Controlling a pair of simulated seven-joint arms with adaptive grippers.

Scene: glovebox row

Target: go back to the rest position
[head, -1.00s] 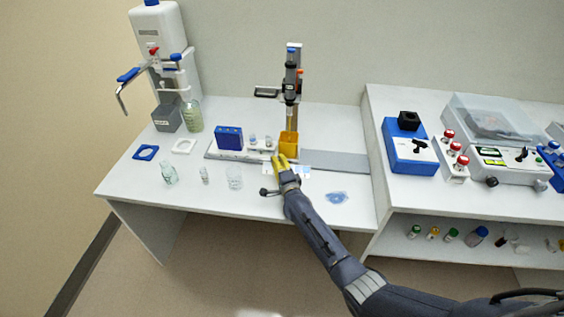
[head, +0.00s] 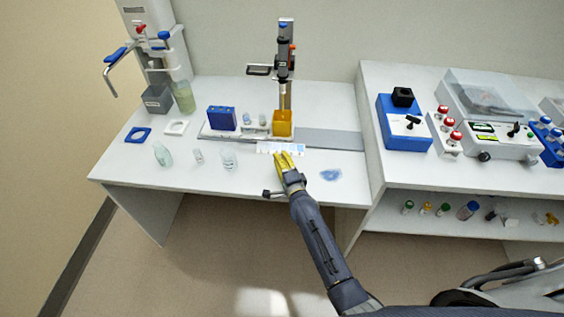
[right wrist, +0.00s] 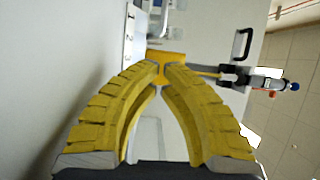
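My right gripper (head: 287,160) has yellow fingers and is over the front part of the left bench, in front of the orange block (head: 283,128). In the right wrist view the two curved fingers (right wrist: 161,68) lean toward each other with a small gap at the tips. No held object shows between them; the orange block shows beyond the tips. My right arm reaches in from the lower right of the head view. My left gripper is not in view.
A stand with an upright pipette-like tool (head: 285,55) rises behind the orange block. A blue rack (head: 221,118) and clear glassware (head: 229,157) are to the left. A blue puddle-like patch (head: 331,174) lies right of the gripper. The right bench (head: 420,175) carries devices.

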